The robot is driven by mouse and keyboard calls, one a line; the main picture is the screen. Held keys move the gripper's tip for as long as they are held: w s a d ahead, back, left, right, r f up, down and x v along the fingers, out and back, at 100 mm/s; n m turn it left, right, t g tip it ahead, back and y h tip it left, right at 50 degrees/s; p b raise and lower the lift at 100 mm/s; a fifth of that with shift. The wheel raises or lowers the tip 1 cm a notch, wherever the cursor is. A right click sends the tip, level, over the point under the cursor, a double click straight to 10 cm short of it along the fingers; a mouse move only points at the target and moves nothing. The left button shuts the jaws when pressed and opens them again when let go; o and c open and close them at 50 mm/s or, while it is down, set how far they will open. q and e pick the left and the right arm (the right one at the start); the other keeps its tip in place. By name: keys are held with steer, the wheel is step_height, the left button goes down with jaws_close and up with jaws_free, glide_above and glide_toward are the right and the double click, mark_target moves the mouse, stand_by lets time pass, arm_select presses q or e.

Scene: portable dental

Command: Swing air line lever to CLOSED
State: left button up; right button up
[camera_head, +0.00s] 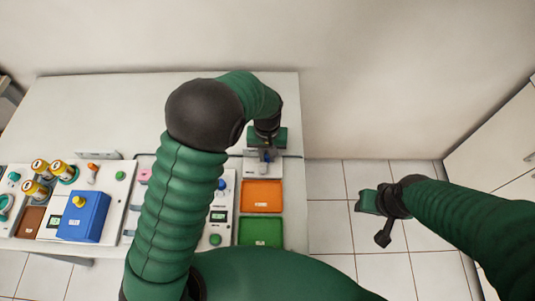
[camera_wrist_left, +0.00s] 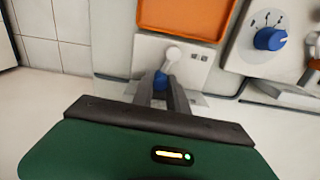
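The air line lever (camera_wrist_left: 172,55) has a pale, rounded end and sits on a white panel (camera_wrist_left: 200,70), below the orange tray in the left wrist view. A blue part (camera_wrist_left: 160,81) shows at its near end, between the fingers of my left gripper (camera_wrist_left: 163,84). The fingers are apart, one on each side of the blue part; contact cannot be made out. In the head view my left gripper (camera_head: 267,150) is over this panel (camera_head: 255,168) and hides much of the lever. My right gripper (camera_head: 372,203) hangs over the floor, away from the table; its fingers are unclear.
An orange tray (camera_head: 261,196) and a green tray (camera_head: 261,232) lie beside the panel. A unit with a blue knob (camera_wrist_left: 270,39) stands close by.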

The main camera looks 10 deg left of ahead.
mark_target(266, 155)
arm_select(q)
steer(key=shift+a, duration=0.1)
jaws_close()
steer(key=shift+r+n+p, duration=0.15)
steer(key=shift+n+p, duration=0.15)
steer(key=shift+p, duration=0.15)
steer(key=shift+a+n, duration=0.1)
steer(key=shift+n, duration=0.3)
steer(key=shift+f, duration=0.2)
steer(key=o, duration=0.7)
jaws_free()
steer(key=shift+o, duration=0.2)
steer(key=shift+r, duration=0.1)
step_height(266, 155, up, 17)
steer(key=p, duration=0.1)
steer(key=shift+f, duration=0.2)
